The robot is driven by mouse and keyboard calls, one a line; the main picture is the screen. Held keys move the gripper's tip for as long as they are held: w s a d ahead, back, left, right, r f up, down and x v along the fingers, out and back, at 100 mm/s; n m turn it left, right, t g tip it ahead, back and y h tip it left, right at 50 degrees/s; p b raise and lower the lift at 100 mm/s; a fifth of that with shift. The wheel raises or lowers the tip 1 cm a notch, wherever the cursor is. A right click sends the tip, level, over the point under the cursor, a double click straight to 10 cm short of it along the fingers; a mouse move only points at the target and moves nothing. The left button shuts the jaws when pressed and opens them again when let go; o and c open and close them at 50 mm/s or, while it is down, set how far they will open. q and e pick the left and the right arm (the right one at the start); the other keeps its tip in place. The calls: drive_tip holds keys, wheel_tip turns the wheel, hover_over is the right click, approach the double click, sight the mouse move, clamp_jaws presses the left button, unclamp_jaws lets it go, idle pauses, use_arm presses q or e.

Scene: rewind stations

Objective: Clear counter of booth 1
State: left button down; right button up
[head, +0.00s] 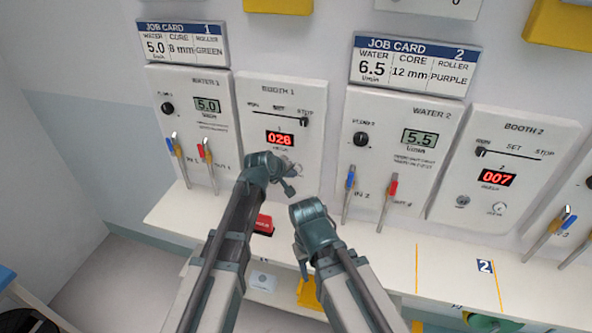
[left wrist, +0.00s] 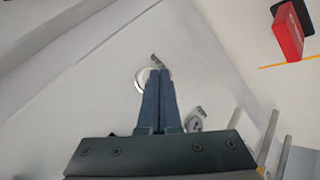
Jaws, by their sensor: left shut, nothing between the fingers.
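The booth 1 panel (head: 310,130) is on the wall. Its red counter display (head: 280,139) reads what looks like 028. My left gripper (head: 289,187) is shut and empty at the lower part of this panel, covering some of its small round fittings. In the left wrist view its closed fingertips (left wrist: 155,72) lie over the edge of a pale round ring (left wrist: 141,80) on the white surface; I cannot tell whether they touch it.
A red block (head: 263,224) lies on the white ledge (head: 440,255) below the panel; it also shows in the left wrist view (left wrist: 289,38). Water 1 levers (head: 207,165) stick out on the left, water 2 levers (head: 388,200) on the right. A yellow item (head: 308,293) is below.

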use_arm(q)
drive_tip(key=shift+w+d, duration=0.15)
drive_tip(key=shift+w, duration=0.25)
idle(0.9)
drive_tip(key=shift+s, duration=0.1)
drive_tip(key=shift+s+a, duration=0.25)
drive_tip(key=shift+s, duration=0.45)
drive_tip(key=s, duration=0.1)
drive_tip(key=s+a, duration=0.1)
drive_tip(key=s, duration=0.2)
drive_tip(key=shift+s+a, duration=0.25)
drive_tip(key=shift+s, duration=0.1)
idle(0.6)
drive_tip(key=s+a+f+m+g+y, duration=0.1)
drive_tip(key=s+f+m+g+y, duration=0.1)
drive_tip(key=s, duration=0.6)
drive_tip(key=s+a+f+m+g+y, duration=0.2)
drive_tip(key=s+m+g, duration=0.1)
drive_tip(key=s, duration=0.5)
drive_tip(key=s+a+f+m+g+y, duration=0.1)
drive_tip(key=s+a+f+m+g, duration=0.1)
drive_tip(key=s+m, duration=0.3)
drive_tip(key=s+f+g, duration=0.1)
drive_tip(key=s, duration=0.3)
drive_tip(key=shift+y+b, duration=0.3)
drive_tip(key=shift+y, duration=0.1)
